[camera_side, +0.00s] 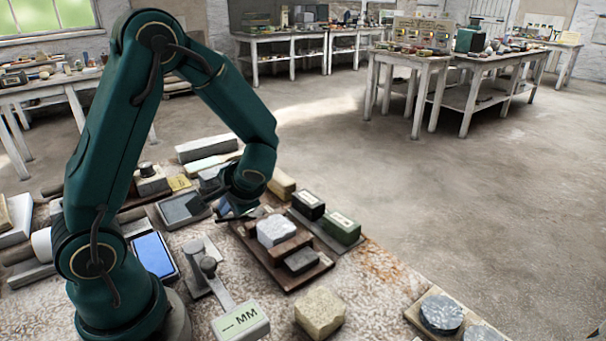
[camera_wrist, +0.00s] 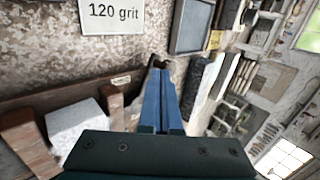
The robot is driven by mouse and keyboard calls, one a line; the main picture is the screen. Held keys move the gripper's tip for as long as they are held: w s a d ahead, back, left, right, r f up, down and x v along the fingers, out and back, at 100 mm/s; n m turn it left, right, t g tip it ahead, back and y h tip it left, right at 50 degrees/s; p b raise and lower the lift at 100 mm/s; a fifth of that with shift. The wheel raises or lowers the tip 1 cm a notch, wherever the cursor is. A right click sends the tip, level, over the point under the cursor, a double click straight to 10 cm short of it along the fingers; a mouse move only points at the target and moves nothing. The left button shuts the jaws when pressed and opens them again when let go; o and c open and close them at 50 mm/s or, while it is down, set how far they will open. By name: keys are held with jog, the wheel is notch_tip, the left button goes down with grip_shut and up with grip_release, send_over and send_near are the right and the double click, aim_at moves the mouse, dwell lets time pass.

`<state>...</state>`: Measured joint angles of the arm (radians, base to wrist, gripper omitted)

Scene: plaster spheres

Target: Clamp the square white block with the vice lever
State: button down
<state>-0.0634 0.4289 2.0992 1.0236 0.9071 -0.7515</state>
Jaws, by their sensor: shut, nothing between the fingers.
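The square white block (camera_side: 276,231) sits on a brown wooden base (camera_side: 252,254), against a reddish-brown block (camera_side: 291,245). In the wrist view the white block (camera_wrist: 68,122) lies between two reddish-brown pieces, partly hidden by my gripper's body. My gripper (camera_side: 228,212) is above and left of the white block in the side view, apart from it. In the wrist view its blue fingers (camera_wrist: 160,95) are together and empty. A grey metal lever with a round knob (camera_side: 208,266) stands left of the base; I cannot tell if it is the vice lever.
A dark box (camera_side: 308,204) and a green box (camera_side: 340,227) stand behind the base. A yellowish stone block (camera_side: 320,312) and an "MM" label (camera_side: 240,322) are in front. A blue-faced tray (camera_side: 153,254) lies left. A "120 grit" label (camera_wrist: 112,14) shows in the wrist view.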

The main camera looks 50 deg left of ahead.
jog(key=shift+s+a+m+t, duration=0.1)
jog(key=shift+a+m+t, duration=0.4)
jog(key=shift+m, duration=0.3)
jog(key=shift+a, duration=1)
jog(key=shift+w+a+m+t, duration=0.2)
jog(key=shift+a+m+t, duration=0.1)
jog(key=shift+m+t, duration=0.3)
jog(key=shift+w+a+f+m, duration=0.15)
jog(key=shift+w+a, duration=0.15)
jog(key=shift+a, duration=0.25)
jog(key=shift+w+a+r+m, duration=0.15)
jog(key=shift+w+a, duration=0.15)
jog(key=shift+a, duration=0.2)
jog(key=shift+w+a, duration=0.45)
jog(key=shift+w, duration=0.55)
